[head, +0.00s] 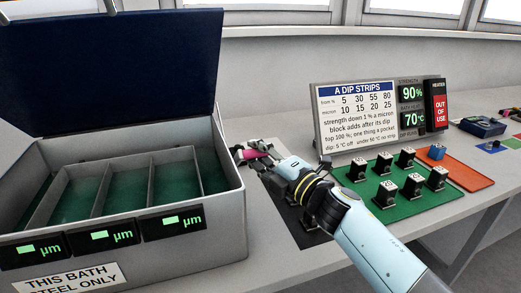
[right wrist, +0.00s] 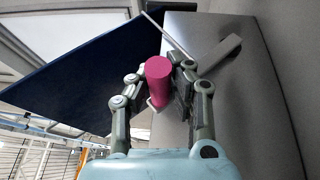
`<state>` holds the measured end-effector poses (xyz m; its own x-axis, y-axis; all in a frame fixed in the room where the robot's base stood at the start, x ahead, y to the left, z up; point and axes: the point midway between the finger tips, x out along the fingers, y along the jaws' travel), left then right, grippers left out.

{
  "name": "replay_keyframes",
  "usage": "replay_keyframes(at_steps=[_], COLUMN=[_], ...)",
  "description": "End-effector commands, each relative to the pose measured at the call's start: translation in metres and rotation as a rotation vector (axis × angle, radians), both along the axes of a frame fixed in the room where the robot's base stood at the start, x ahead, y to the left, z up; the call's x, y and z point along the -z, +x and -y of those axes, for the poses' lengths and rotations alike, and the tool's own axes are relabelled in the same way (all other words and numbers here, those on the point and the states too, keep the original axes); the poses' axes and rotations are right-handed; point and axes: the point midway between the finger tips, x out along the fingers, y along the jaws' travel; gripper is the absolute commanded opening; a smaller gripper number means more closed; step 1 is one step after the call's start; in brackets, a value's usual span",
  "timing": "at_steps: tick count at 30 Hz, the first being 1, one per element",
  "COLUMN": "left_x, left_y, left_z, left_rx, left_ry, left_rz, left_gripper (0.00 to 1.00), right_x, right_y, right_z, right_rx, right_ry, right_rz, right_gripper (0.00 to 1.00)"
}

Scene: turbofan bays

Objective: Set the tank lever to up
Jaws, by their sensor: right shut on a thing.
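The tank (head: 228,215) is a grey box with its dark blue lid (head: 105,65) standing open. It has several green-floored compartments. My right gripper (head: 262,158) is at the tank's right side, shut on a pink cylindrical grip (right wrist: 158,68), which I take to be the tank lever's handle. The grip also shows in the head view (head: 252,153), partly hidden by the fingers. In the right wrist view the grip lies between the two fingers, close to the tank's grey wall (right wrist: 255,95). I cannot tell the lever's angle. My left gripper is not in view.
Green displays (head: 105,235) line the tank's front. A green mat (head: 385,220) with several small black blocks, an orange mat (head: 462,172) with a blue block (head: 438,152), and a sign panel (head: 355,118) stand right of my right arm. A dark mat (head: 305,235) lies under it.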

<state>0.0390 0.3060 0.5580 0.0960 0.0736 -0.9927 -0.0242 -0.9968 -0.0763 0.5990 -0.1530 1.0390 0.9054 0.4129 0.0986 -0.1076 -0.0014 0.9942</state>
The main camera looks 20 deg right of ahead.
Motion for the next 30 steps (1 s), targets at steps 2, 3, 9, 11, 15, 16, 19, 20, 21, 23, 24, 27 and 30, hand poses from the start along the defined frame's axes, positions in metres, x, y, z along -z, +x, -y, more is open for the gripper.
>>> replay_keyframes(at_steps=[2,3,9,11,15,16,19,20,21,23,24,27,30], left_x=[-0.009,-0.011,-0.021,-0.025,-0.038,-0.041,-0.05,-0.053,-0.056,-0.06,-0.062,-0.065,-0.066], left_y=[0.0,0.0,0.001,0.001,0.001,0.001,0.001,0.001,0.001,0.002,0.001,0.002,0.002], left_z=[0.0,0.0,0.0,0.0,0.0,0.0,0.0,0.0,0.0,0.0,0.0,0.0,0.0], left_rx=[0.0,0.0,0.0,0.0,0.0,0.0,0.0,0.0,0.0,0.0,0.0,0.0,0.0], left_ry=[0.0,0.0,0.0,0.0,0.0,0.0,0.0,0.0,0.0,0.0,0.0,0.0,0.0], left_rz=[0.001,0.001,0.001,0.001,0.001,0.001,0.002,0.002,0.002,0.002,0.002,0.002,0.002], left_gripper=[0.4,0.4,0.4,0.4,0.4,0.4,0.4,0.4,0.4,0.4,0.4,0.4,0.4], right_x=[-0.016,-0.02,-0.035,-0.039,-0.046,-0.048,-0.052,-0.052,-0.053,-0.053,-0.053,-0.053,-0.052], right_y=[0.01,0.015,0.038,0.044,0.059,0.061,0.069,0.071,0.074,0.077,0.079,0.082,0.083], right_z=[-0.001,-0.001,-0.002,-0.002,-0.003,-0.003,-0.003,-0.003,-0.003,-0.003,-0.003,-0.003,-0.004], right_rx=[-0.002,-0.002,-0.002,-0.002,-0.002,-0.002,-0.003,-0.003,-0.004,-0.003,-0.003,-0.004,-0.004], right_ry=[0.006,0.007,0.008,0.009,0.01,0.01,0.007,0.005,0.005,0.004,0.005,0.004,0.004], right_rz=[0.009,0.01,0.011,0.01,0.01,0.01,-0.004,-0.019,-0.036,-0.06,-0.071,-0.091,-0.103], right_gripper=[0.0,0.0,0.0,0.0,0.0,0.0,0.0,0.0,0.0,0.0,0.0,0.0,0.0])
